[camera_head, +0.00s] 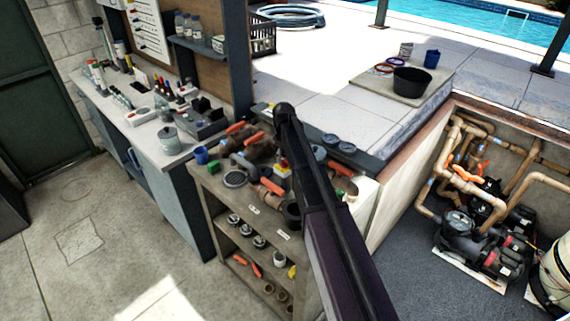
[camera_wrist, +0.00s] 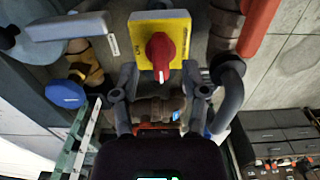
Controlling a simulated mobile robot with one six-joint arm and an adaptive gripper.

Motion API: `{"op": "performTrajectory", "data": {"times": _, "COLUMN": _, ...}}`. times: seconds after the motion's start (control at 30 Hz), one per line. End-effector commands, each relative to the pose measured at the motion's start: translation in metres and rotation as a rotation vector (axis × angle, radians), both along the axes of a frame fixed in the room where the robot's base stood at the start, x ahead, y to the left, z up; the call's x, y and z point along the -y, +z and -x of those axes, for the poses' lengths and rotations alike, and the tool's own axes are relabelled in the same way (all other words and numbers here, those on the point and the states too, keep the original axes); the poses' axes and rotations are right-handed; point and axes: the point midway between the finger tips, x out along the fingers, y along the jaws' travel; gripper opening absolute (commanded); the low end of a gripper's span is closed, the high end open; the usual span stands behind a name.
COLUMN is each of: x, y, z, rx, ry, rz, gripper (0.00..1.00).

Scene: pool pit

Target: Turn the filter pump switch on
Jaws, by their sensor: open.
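The filter pump switch is a yellow box with a red rotary knob (camera_wrist: 160,52), near the top middle of the wrist view. The knob's grip runs roughly up and down in that picture; its small labels are too blurred to read. My gripper (camera_wrist: 160,76) is open, with one grey finger to each side of the knob's lower end. Nothing is held between the fingers, and I cannot tell whether they touch the yellow box. In the head view, my arm covers much of this area and the gripper's fingertips are hidden.
Brown pipes and orange-handled valves crowd around the switch on a shelf unit (camera_head: 218,205). A workbench (camera_head: 105,125) lies further left. The pump pit with pumps (camera_head: 458,222) is at right. The floor at left is clear.

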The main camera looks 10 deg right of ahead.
Motion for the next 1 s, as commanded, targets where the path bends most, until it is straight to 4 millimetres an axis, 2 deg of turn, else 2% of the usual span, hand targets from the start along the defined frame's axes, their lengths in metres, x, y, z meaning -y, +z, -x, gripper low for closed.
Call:
{"op": "performTrajectory", "data": {"times": 0.03, "x": -0.0001, "y": -0.0066, "z": 0.0000, "rx": 0.000, "ry": 0.000, "rz": 0.000, "gripper": 0.57}}
{"op": "performTrajectory", "data": {"times": 0.2, "x": -0.0002, "y": -0.0132, "z": 0.0000, "rx": 0.000, "ry": 0.000, "rz": 0.000, "gripper": 0.57}}
{"op": "performTrajectory", "data": {"times": 0.67, "x": -0.0004, "y": -0.0153, "z": 0.0001, "rx": 0.000, "ry": 0.001, "rz": 0.000, "gripper": 0.57}}
{"op": "performTrajectory", "data": {"times": 0.7, "x": -0.0004, "y": -0.0153, "z": 0.0001, "rx": 0.000, "ry": 0.001, "rz": 0.000, "gripper": 0.54}}
{"op": "performTrajectory", "data": {"times": 0.8, "x": -0.0005, "y": -0.0153, "z": 0.0000, "rx": 0.000, "ry": 0.001, "rz": 0.000, "gripper": 0.24}}
{"op": "performTrajectory", "data": {"times": 0.9, "x": -0.0005, "y": -0.0153, "z": 0.0000, "rx": 0.000, "ry": 0.001, "rz": 0.000, "gripper": 0.00}}
{"op": "performTrajectory", "data": {"times": 1.0, "x": -0.0004, "y": -0.0153, "z": -0.0001, "rx": 0.000, "ry": 0.001, "rz": 0.000, "gripper": 0.00}}
